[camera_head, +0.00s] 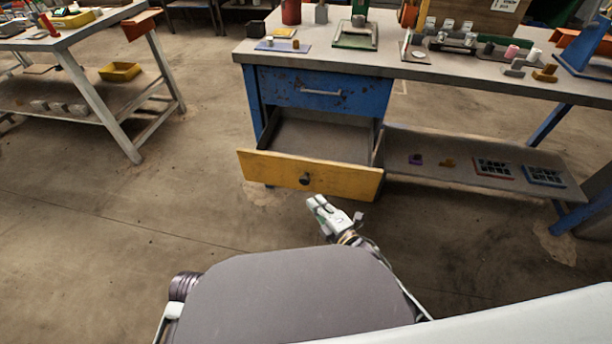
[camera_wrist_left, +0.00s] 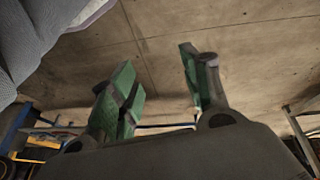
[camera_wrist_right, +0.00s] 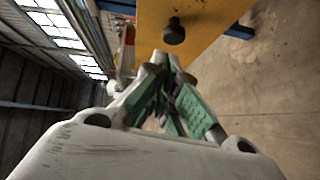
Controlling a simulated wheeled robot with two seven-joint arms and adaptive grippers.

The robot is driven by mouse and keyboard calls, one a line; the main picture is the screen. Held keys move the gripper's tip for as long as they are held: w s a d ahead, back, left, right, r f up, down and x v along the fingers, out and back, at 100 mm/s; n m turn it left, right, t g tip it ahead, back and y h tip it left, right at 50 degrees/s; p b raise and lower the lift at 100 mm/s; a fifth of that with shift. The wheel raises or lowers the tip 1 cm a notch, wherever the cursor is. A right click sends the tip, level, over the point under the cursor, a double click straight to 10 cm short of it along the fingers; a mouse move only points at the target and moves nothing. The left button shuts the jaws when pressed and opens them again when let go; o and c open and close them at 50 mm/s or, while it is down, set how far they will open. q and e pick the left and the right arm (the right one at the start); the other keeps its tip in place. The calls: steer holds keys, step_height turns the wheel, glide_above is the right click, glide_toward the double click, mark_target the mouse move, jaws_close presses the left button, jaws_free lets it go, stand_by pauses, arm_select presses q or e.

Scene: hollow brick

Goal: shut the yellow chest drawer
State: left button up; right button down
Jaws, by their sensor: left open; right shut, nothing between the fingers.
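The yellow chest drawer (camera_head: 270,166) is pulled well out of the blue chest (camera_head: 272,92), below a closed blue drawer. Its inside looks empty. A dark round knob (camera_head: 305,179) sits on its yellow front. My right gripper (camera_head: 318,204) is shut and empty, a little in front of and below the drawer front. In the right wrist view the fingers (camera_wrist_right: 170,62) point toward the yellow front (camera_wrist_right: 205,20), with the knob just beyond the tips. I cannot tell whether they touch it. My left gripper (camera_wrist_left: 155,70) is open and empty, with bare floor behind its fingers.
The workbench top (camera_head: 375,62) above the chest carries tools and small parts. A low shelf (camera_head: 455,175) right of the drawer holds several small items. Another table (camera_head: 80,40) stands at the left. The floor between is clear.

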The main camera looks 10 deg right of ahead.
arm_select(q)
steer(key=r, duration=0.1)
steer(key=d+r+b, duration=0.1)
steer(key=shift+s+r, duration=0.3)
arm_select(e)
steer(key=r, duration=0.1)
steer(key=r+n, duration=0.1)
steer(key=a+r+t, duration=0.1)
steer(key=shift+s+r+n+y, duration=0.3)
steer(key=shift+s+y, duration=0.1)
arm_select(q)
steer(key=shift+f, duration=0.15)
arm_select(e)
steer(key=shift+w, duration=0.15)
steer(key=b, duration=0.3)
glide_toward(292, 159)
steer(key=shift+a, duration=1.65)
arm_select(q)
step_height(292, 159, down, 9)
steer(key=d+t+h+b, duration=0.1)
steer(key=d, duration=0.1)
steer(key=shift+w+n+t+h, duration=0.3)
steer(key=shift+w+t+h, duration=0.1)
steer(key=shift+w, duration=0.05)
arm_select(e)
steer(key=w, duration=0.2)
steer(key=w+d, duration=0.1)
steer(key=w, duration=0.1)
steer(key=shift+d, duration=0.15)
